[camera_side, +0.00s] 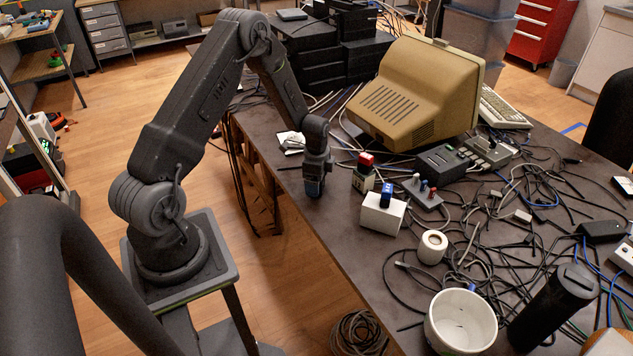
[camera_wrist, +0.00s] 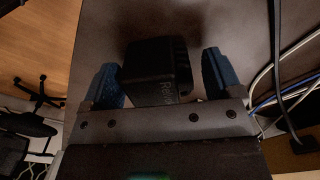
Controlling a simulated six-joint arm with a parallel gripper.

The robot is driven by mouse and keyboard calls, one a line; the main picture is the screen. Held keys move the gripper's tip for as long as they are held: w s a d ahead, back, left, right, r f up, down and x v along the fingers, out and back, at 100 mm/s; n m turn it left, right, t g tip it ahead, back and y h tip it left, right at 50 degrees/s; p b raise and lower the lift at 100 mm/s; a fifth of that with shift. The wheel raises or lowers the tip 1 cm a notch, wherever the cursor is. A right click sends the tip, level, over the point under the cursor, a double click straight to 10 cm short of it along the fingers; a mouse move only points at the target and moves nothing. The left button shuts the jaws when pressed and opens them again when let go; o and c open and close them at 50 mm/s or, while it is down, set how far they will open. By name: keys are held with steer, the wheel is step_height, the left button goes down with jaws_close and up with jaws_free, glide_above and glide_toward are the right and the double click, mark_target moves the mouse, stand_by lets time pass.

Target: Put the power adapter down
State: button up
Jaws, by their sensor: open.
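The power adapter (camera_wrist: 155,70) is a black block with faint lettering on one side. In the wrist view it sits between my two blue fingertips, over the dark tabletop. My gripper (camera_wrist: 162,78) is open around it. A narrow gap shows at the right finger; the left finger is very close to the block, and I cannot tell whether they touch. In the side view my gripper (camera_side: 314,188) points down at the table near its left edge. The adapter cannot be made out there, hidden by the fingers.
The dark table (camera_side: 345,262) is bare near its left edge. To the right of my gripper stand a white box (camera_side: 383,216) with a blue item, a red-topped block (camera_side: 364,170) and a beige monitor (camera_side: 415,95). Loose cables (camera_side: 485,245) cover the right side.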

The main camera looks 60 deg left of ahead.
step_height(320, 180, up, 11)
steer(key=shift+r, duration=0.15)
steer(key=s+d+r+n+t, duration=0.1)
steer(key=s+d+r+n, duration=0.1)
steer(key=d+r, duration=0.5)
steer(key=s+d+r+n+t, duration=0.1)
steer(key=s+d+r+n, duration=0.15)
steer(key=d+r, duration=0.45)
steer(key=s+d+r+n+t, duration=0.1)
steer(key=s+d+r+n, duration=0.1)
steer(key=s+d+r, duration=0.2)
steer(key=s+d+r+n+t, duration=0.2)
steer(key=s+d+r, duration=0.2)
steer(key=s, duration=0.7)
steer(key=shift+d+r+t, duration=0.15)
steer(key=shift+d+t, duration=0.15)
steer(key=shift+d, duration=0.15)
steer(key=shift+s+n, duration=0.1)
steer(key=shift+n, duration=0.15)
